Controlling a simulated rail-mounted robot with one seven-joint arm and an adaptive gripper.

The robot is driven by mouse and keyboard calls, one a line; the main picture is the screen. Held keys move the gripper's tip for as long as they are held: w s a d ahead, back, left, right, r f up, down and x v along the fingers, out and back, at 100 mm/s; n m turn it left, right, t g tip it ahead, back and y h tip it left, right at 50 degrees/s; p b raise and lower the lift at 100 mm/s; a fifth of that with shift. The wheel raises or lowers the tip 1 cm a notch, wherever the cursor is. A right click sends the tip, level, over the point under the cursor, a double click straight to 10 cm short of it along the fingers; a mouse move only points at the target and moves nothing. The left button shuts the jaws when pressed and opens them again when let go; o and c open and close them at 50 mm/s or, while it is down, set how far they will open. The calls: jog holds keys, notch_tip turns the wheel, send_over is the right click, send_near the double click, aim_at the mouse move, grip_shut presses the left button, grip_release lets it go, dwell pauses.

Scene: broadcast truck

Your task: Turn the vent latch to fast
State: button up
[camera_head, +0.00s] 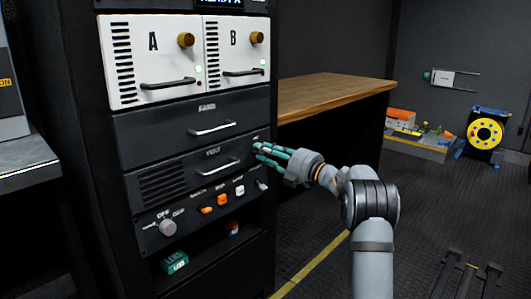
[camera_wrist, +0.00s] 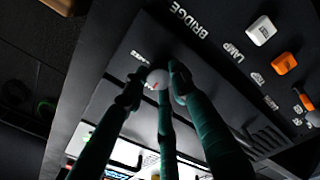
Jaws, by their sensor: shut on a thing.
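My gripper (camera_head: 262,150) reaches the right end of the dark vent panel (camera_head: 190,180) in the head view, and its teal fingers hide what they touch there.
Below the vent panel are a grey knob (camera_head: 168,227), orange switches (camera_head: 222,199), a white switch (camera_head: 238,190) and a small toggle (camera_head: 262,184). A handled drawer (camera_head: 212,129) and white units A (camera_head: 152,60) and B (camera_head: 237,50) are above. A wooden bench (camera_head: 325,92) stands behind.

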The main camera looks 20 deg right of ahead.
jog(key=o, duration=1.2)
jog(key=shift+c, duration=0.2)
jog(key=v, duration=1.2)
jog(key=x, duration=1.2)
